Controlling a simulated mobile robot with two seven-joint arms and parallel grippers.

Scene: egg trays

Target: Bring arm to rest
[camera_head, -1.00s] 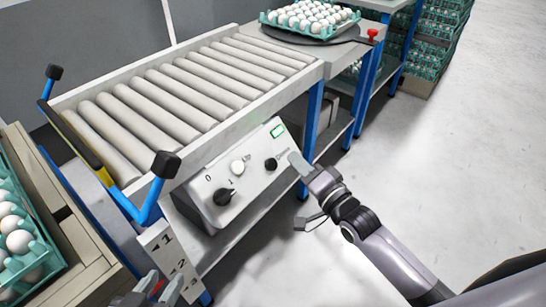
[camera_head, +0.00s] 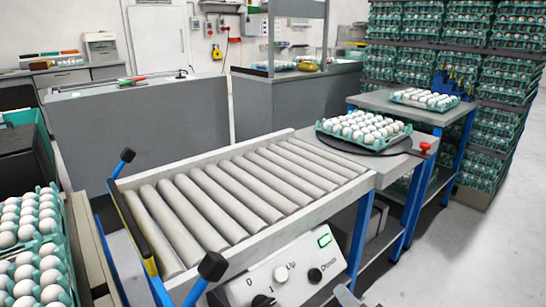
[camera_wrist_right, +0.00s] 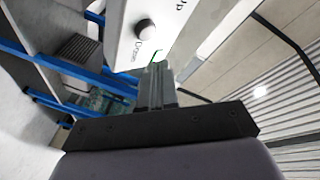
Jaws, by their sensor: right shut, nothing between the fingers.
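My right gripper (camera_head: 347,298) shows only as a tip at the bottom edge of the head view, in front of the control panel (camera_head: 300,275). In the right wrist view its fingers (camera_wrist_right: 157,82) are together and empty, close to the panel (camera_wrist_right: 150,45) with its black knob (camera_wrist_right: 145,29). I cannot tell whether they touch the panel. In the head view the panel carries a green-lit display, a white knob and black knobs. My left gripper is not in view.
The roller conveyor (camera_head: 235,205) fills the middle. An egg tray (camera_head: 362,130) sits on a dark round plate, another (camera_head: 423,98) on the table behind. Egg trays (camera_head: 30,230) stand at the left. Tall tray stacks (camera_head: 500,60) stand back right. The floor at right is clear.

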